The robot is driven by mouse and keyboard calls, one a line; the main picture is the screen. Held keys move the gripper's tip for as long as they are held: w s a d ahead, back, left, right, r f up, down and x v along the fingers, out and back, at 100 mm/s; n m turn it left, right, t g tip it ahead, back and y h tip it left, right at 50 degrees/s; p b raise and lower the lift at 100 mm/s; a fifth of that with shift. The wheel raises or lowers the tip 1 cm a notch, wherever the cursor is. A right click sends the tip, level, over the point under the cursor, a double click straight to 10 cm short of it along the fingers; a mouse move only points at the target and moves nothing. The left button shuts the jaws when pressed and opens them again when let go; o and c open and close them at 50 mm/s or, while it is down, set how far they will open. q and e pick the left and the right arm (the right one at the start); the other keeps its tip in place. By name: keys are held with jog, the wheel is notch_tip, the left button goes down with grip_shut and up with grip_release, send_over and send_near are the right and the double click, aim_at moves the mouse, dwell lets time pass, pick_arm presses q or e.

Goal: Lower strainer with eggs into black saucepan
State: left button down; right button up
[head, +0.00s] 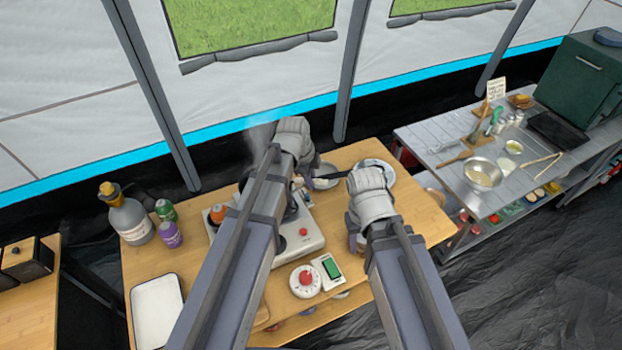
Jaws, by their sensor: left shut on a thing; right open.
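My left gripper (300,178) is over the back of the wooden table, beside the camp stove (306,236). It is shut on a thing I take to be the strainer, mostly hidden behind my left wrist. The eggs do not show. Only a dark bit of what looks like the black saucepan (245,178) shows left of my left arm, with steam rising above it; its inside is hidden. My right gripper (355,228) is open over the table, right of the stove; its fingers are mostly hidden by its wrist.
A metal pan (325,176) and a pale bowl (379,168) stand at the back. A red-knobbed timer (305,281) and a green-screened device (329,270) are in front of the stove. Bottles (130,217) and a white tray (157,311) are left. A metal counter (440,143) stands right.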

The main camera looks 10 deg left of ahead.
pick_arm(q)
jog(key=shift+f, duration=0.1)
jog(key=c, duration=0.7)
grip_release()
jog(key=p+v, duration=0.7)
jog(key=v, duration=0.1)
jog(key=shift+p, duration=0.3)
jog(key=shift+f, duration=0.1)
